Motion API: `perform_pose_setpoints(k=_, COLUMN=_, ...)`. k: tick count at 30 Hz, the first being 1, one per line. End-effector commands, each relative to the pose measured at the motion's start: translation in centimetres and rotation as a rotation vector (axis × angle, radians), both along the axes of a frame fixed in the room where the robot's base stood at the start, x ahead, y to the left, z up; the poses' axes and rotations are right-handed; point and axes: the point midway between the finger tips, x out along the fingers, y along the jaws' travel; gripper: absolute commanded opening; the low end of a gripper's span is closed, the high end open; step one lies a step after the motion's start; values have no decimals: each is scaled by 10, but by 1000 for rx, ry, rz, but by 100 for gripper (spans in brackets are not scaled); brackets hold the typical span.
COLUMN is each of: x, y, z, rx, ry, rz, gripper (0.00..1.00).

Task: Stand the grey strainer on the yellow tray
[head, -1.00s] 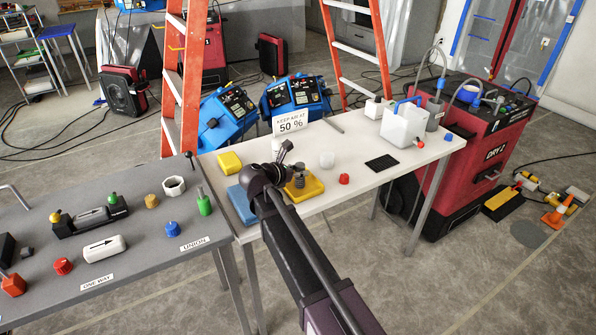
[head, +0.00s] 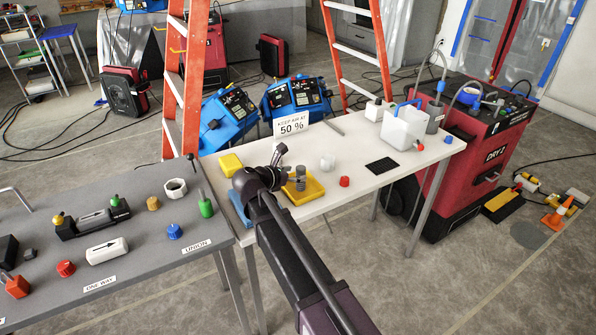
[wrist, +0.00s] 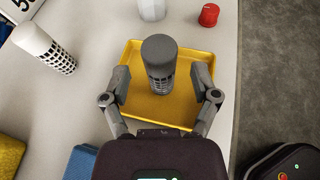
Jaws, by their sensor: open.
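The grey strainer (wrist: 159,62) stands upright on the yellow tray (wrist: 185,112), with its solid grey top up and its perforated part below. In the head view, the strainer (head: 300,178) and the tray (head: 313,190) show just right of my gripper (head: 280,156). In the wrist view, my gripper (wrist: 161,80) is open, with one finger on each side of the strainer and a visible gap to it on both sides. The fingers are over the near part of the tray. The strainer's lowest edge is hard to make out.
A white perforated cylinder (wrist: 46,49) is left of the tray. A white object (head: 327,161) and a red cap (head: 344,181) are to its right in the head view. A blue block (head: 238,209) and a yellow block (head: 230,164) lie left. A black mat (head: 381,165) lies farther right.

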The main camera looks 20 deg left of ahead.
Motion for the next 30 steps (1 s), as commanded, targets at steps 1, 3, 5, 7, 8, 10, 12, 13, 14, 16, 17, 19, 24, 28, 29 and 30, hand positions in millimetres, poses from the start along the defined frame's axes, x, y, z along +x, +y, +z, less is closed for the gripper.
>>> perform_pose_setpoints(k=1, x=-8, y=4, z=6, rx=0, ry=0, rz=3, gripper=78)
perform_pose_setpoints(k=3, x=-17, y=8, z=11, rx=-1, ry=0, rz=4, gripper=78)
perform_pose_setpoints(k=5, x=-26, y=12, z=15, rx=-1, ry=0, rz=3, gripper=78)
perform_pose_setpoints(k=7, x=-36, y=17, z=20, rx=-1, ry=0, rz=4, gripper=78)
perform_pose_setpoints(k=8, x=-40, y=19, z=22, rx=0, ry=0, rz=3, gripper=78)
perform_pose_setpoints(k=10, x=-50, y=24, z=26, rx=0, ry=0, rz=2, gripper=78)
perform_pose_setpoints(k=12, x=-58, y=28, z=29, rx=0, ry=0, rz=3, gripper=78)
perform_pose_setpoints(k=13, x=-61, y=29, z=31, rx=0, ry=0, rz=2, gripper=78)
perform_pose_setpoints(k=14, x=-64, y=31, z=32, rx=0, ry=0, rz=2, gripper=78)
perform_pose_setpoints(k=16, x=-70, y=34, z=34, rx=-1, ry=0, rz=3, gripper=78)
perform_pose_setpoints(k=17, x=-72, y=35, z=35, rx=0, ry=0, rz=2, gripper=78)
perform_pose_setpoints(k=19, x=-76, y=36, z=36, rx=0, ry=0, rz=1, gripper=78)
perform_pose_setpoints(k=24, x=-80, y=39, z=37, rx=0, ry=0, rz=1, gripper=78)
perform_pose_setpoints(k=28, x=-80, y=39, z=36, rx=0, ry=0, rz=1, gripper=78)
perform_pose_setpoints(k=29, x=-80, y=39, z=36, rx=0, ry=0, rz=1, gripper=78)
perform_pose_setpoints(k=30, x=-80, y=39, z=36, rx=0, ry=0, rz=1, gripper=78)
